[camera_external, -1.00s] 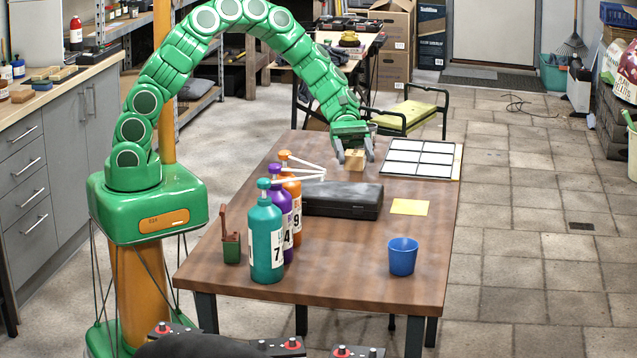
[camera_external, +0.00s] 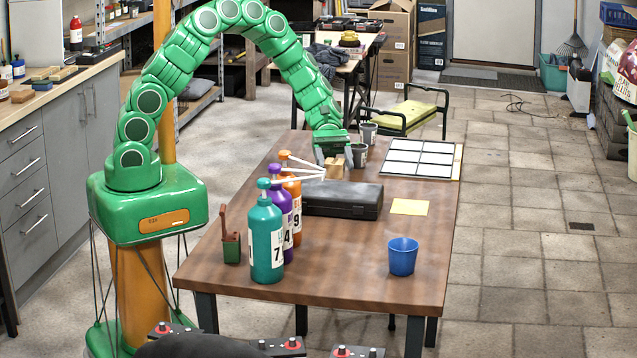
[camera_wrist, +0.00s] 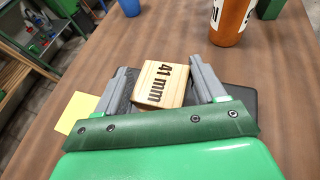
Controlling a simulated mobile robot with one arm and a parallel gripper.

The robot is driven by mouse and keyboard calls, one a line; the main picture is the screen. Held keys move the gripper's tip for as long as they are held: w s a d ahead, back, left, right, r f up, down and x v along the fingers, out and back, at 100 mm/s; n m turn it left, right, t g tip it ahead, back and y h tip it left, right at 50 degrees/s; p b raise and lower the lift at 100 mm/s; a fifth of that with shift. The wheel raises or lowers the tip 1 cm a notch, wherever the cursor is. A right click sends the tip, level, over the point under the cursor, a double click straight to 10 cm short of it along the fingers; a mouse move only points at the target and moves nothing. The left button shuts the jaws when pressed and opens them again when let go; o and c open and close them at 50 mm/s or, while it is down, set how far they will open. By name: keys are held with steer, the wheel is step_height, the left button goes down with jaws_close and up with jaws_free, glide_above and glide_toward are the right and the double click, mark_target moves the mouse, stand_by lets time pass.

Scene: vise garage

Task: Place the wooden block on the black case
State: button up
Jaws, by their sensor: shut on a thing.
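The wooden block (camera_external: 335,169) is a small light-wood piece. In the wrist view the block (camera_wrist: 162,84) shows "41 mm" on its face and sits between the two grey fingers of my gripper (camera_wrist: 157,68). My gripper (camera_external: 333,158) is shut on it, pointing down. The black case (camera_external: 343,201) lies flat and closed on the table. In the wrist view the case (camera_wrist: 243,98) shows behind the block and fingers, partly hidden. In the external view the block appears just beyond the case's far edge; I cannot tell whether they touch.
Bottles (camera_external: 266,240) and white straws stand left of the case. Dark cups (camera_external: 359,155) stand right of my gripper. A white-panelled board (camera_external: 420,158), a yellow note (camera_external: 410,206) and a blue cup (camera_external: 402,256) are on the right. The front middle of the table is clear.

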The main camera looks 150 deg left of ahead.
mark_target(335, 175)
steer(key=shift+f, duration=1.75)
steer(key=o, duration=1)
steer(key=shift+f, duration=0.15)
steer(key=shift+o, duration=0.2)
steer(key=shift+s+a+r, duration=0.1)
steer(key=shift+s+r, duration=0.05)
steer(key=shift+r, duration=0.1)
steer(key=v, duration=1.1)
steer(key=shift+s, duration=0.3)
steer(key=shift+a+r, duration=0.1)
steer(key=shift+r, duration=0.05)
